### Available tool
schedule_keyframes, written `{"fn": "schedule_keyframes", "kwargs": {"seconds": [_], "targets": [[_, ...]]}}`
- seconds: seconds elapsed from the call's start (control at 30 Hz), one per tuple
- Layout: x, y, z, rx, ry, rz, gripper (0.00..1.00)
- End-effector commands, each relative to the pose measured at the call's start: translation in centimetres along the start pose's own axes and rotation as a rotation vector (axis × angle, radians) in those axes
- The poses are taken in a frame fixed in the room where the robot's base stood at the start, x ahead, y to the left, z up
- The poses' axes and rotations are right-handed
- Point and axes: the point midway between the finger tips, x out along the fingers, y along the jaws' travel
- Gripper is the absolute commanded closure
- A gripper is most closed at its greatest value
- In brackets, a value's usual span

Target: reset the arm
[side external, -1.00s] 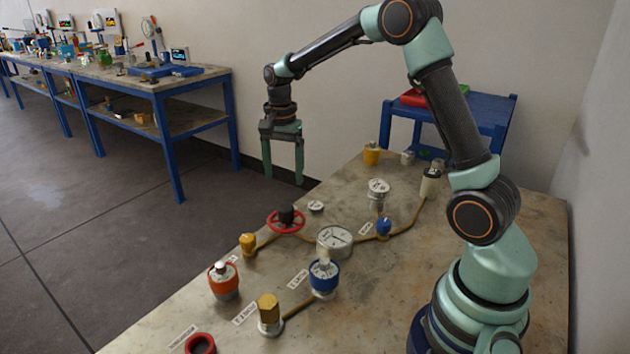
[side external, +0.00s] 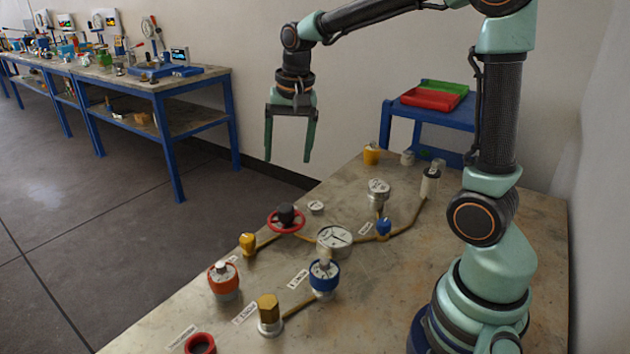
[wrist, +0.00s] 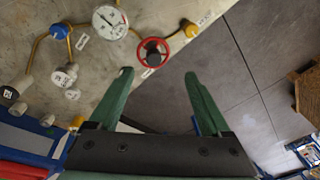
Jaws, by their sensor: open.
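My gripper (side external: 288,160) is open and empty, pointing down in the air beyond the far left edge of the worktable (side external: 400,300). In the wrist view its two green fingers (wrist: 158,85) stand wide apart with nothing between them. The red handwheel (side external: 286,219) lies on the table below and in front of the gripper, apart from it. It also shows in the wrist view (wrist: 152,54), above the fingertips.
The table holds a white gauge (side external: 334,238), an orange-ringed vessel (side external: 224,280), a blue-ringed vessel (side external: 324,278) and a yellow-capped fitting (side external: 269,312). A blue stand (side external: 425,115) bears a red tray (side external: 432,99) and a green tray (side external: 445,86). Workbenches (side external: 155,85) line the left wall.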

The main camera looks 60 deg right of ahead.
Motion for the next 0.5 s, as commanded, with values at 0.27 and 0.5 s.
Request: {"fn": "schedule_keyframes", "kwargs": {"seconds": [0.27, 0.5], "targets": [[-3.7, 1.9, 5.8, -0.389, 0.123, -0.094, 0.18], [-4.3, 3.8, 9.9, -0.687, 0.232, -0.142, 0.18]]}}
